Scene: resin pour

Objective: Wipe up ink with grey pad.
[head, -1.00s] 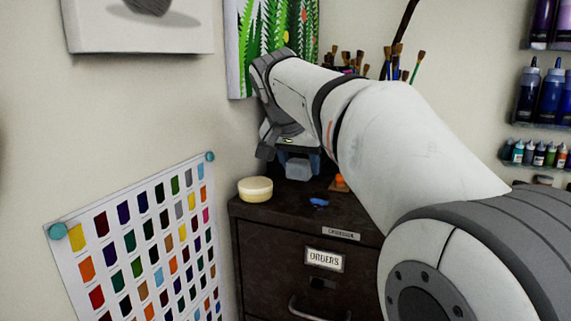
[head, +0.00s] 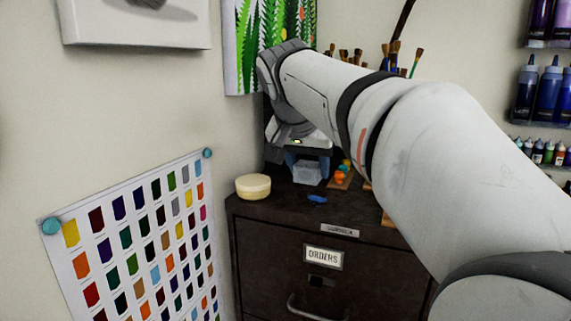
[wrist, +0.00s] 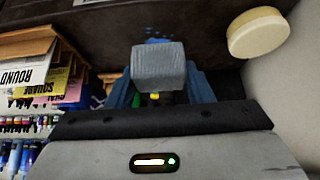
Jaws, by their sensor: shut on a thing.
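My gripper (head: 308,166) is over the back of the dark cabinet top, its blue fingers shut on the grey pad (head: 307,174). In the wrist view the grey pad (wrist: 158,67) sits between the fingertips (wrist: 160,84), its broad face toward the camera. The blue ink (head: 317,198) is a small smear on the cabinet top, in front of the pad and a little to its right. In the wrist view the ink (wrist: 157,41) shows just beyond the pad, which may hide part of it. I cannot tell whether the pad touches the top.
A round cream tub (head: 253,187) stands at the cabinet's left edge. Small orange items (head: 341,176) stand right of the gripper. Brushes (head: 399,60) rise behind my arm. Labelled boxes (wrist: 38,70) show in the wrist view. The cabinet top's front strip (head: 275,207) is clear.

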